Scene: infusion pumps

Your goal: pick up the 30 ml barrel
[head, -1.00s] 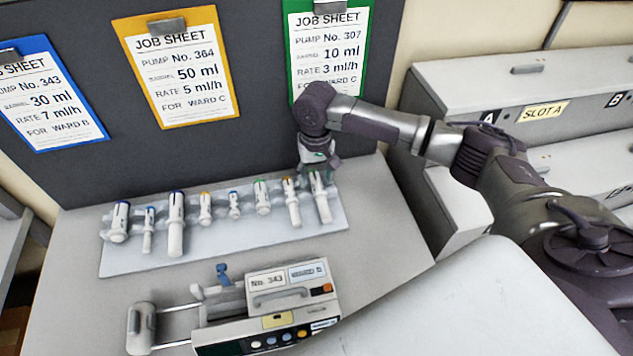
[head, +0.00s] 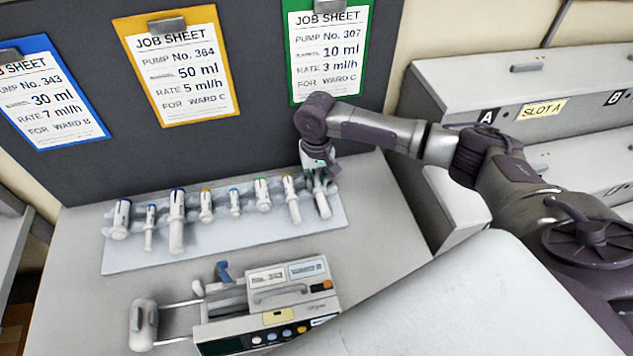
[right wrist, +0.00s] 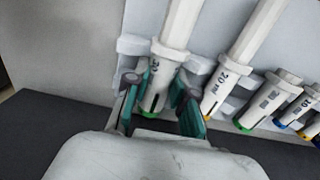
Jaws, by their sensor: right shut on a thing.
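The 30 ml barrel (head: 324,205) is the rightmost white barrel on the pale rack (head: 222,243) in the head view. In the right wrist view the barrel (right wrist: 182,28) is marked 30 and has a green end. My right gripper (head: 318,176) is at its upper end. In the right wrist view its green-padded fingers (right wrist: 161,103) are on both sides of the barrel, shut on it. The barrel still lies in its place at the rack. My left gripper is not in view.
A barrel marked 20 (right wrist: 223,88) lies close beside the held one. Several other barrels line the rack to the left. A pump labelled No. 343 (head: 265,310) stands in front. A dark board (head: 262,130) with job sheets rises behind the rack.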

